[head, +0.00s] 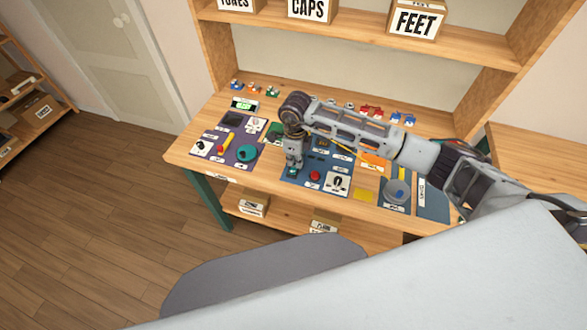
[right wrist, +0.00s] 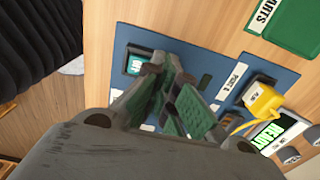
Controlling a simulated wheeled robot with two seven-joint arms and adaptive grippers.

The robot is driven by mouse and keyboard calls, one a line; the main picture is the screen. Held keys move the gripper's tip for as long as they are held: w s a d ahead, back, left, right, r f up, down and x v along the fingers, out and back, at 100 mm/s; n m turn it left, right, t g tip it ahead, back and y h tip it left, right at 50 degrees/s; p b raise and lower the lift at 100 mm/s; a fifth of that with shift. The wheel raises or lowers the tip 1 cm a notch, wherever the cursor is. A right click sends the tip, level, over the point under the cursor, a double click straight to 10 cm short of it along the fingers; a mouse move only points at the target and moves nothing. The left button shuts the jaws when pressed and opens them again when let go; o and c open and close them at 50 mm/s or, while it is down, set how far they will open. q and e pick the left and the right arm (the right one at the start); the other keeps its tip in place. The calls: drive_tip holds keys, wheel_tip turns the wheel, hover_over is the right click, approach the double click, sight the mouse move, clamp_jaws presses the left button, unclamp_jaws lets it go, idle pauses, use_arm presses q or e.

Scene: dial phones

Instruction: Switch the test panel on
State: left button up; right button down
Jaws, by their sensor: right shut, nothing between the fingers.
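The test panel is a blue board (right wrist: 203,70) in the right wrist view. It also shows in the head view as the blue panel (head: 313,160) in the middle of the bench. A teal rocker switch (right wrist: 137,65) with a light mark sits in a dark frame at the panel's corner. My right gripper (right wrist: 168,75) is shut and empty, its fingertips right beside the switch; I cannot tell whether they touch it. In the head view the right gripper (head: 293,168) points down at the panel's left edge. My left gripper is not in view.
A yellow plug (right wrist: 263,100) with its cable sits by a port label. A small screen (right wrist: 279,131) reads READY. A red button (head: 314,176) is on the panel's front part. A purple mat (head: 232,152) lies left, a grey bowl (head: 397,190) right.

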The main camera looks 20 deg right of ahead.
drive_tip(key=shift+r+p, duration=1.7)
drive_tip(key=shift+r, duration=1.8)
drive_tip(key=shift+s+f, duration=0.1)
